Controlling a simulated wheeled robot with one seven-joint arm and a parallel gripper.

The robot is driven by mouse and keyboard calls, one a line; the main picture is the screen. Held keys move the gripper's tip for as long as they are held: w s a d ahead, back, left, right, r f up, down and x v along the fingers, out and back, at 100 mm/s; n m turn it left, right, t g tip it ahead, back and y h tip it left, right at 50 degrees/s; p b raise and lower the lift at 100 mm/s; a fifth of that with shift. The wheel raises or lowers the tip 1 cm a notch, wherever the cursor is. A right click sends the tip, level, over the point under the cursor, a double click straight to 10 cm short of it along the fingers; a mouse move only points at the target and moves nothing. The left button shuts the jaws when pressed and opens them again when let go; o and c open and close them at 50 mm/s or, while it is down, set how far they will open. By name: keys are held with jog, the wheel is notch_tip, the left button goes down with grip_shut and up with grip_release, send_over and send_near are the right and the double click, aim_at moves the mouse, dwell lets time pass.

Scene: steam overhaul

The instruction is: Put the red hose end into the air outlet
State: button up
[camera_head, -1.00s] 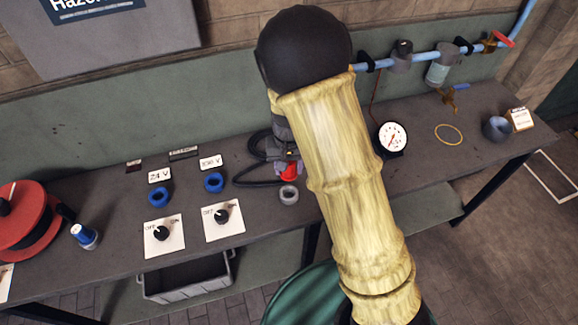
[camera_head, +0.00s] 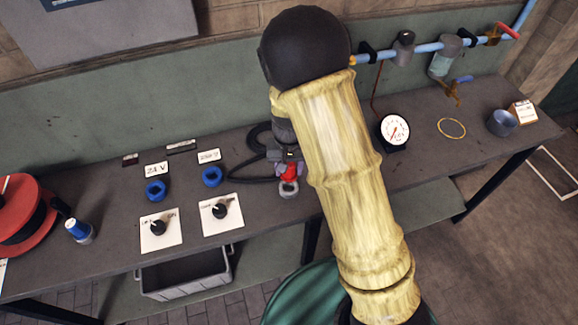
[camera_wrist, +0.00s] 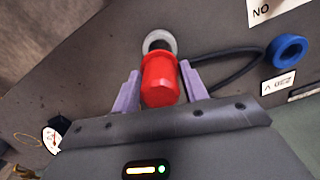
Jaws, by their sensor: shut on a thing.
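The red hose end (camera_head: 289,173) is a short red plug held between the fingers of my gripper (camera_head: 287,158). In the wrist view my gripper (camera_wrist: 160,84) has its two purple fingers against the sides of the red hose end (camera_wrist: 160,80). The grey ring of the air outlet (camera_head: 288,190) stands on the bench just below the plug, and the plug overlaps its upper part. In the wrist view the air outlet (camera_wrist: 160,37) shows just beyond the plug's far end. I cannot tell whether the plug touches or enters it. My arm hides the bench to the right.
A black hose (camera_head: 243,179) loops on the bench left of my gripper. Two blue sockets (camera_head: 212,177) and two switch plates (camera_head: 222,213) sit further left. A pressure gauge (camera_head: 394,132) stands to the right. A red reel (camera_head: 22,215) is at the far left.

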jog(key=w+d+p, duration=0.1)
jog(key=w+d, duration=0.6)
jog(key=w, duration=0.2)
jog(key=shift+w+d, duration=0.15)
jog(key=shift+d, duration=0.1)
dwell(0.4)
jog(key=w+d, duration=0.4)
jog(key=w, duration=0.1)
jog(key=shift+p, duration=0.45)
jog(key=shift+f+b, duration=1.75)
jog(key=shift+f, duration=1.2)
jog(key=o, duration=1.2)
jog(key=shift+s, duration=0.1)
jog(key=shift+c, duration=0.2)
jog(key=shift+r, duration=0.15)
notch_tip(320, 180, up, 17)
jog(key=b, duration=0.2)
